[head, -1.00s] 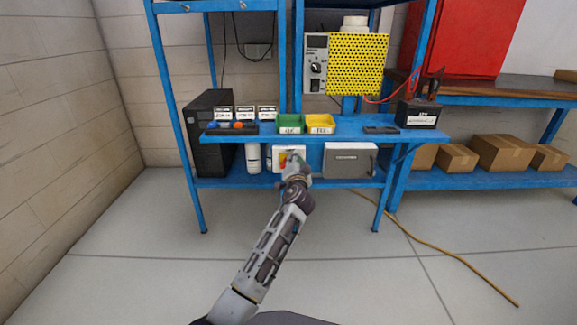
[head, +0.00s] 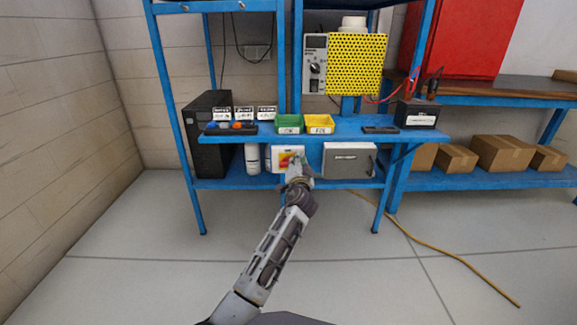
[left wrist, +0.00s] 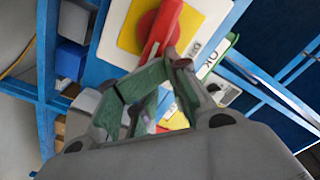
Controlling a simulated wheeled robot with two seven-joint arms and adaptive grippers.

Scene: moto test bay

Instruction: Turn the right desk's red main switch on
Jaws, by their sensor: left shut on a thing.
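The red main switch (head: 285,160) sits on a yellow plate on a small white box (head: 276,164), under the blue desk top. In the left wrist view the red handle (left wrist: 162,28) slants over its yellow plate (left wrist: 205,22). My left gripper (head: 296,166) reaches the box from the front. In the left wrist view its green-padded fingers (left wrist: 168,68) are shut on the lower end of the red handle, which they partly hide. I cannot tell whether the switch is on. My right gripper is not in view.
A grey case (head: 348,160) stands close right of the switch box, and white bottles (head: 253,158) stand left. Green (head: 289,124) and yellow (head: 319,124) bins sit on the desk top (head: 350,130) above. A yellow cable (head: 440,249) lies on the floor; the floor in front is otherwise clear.

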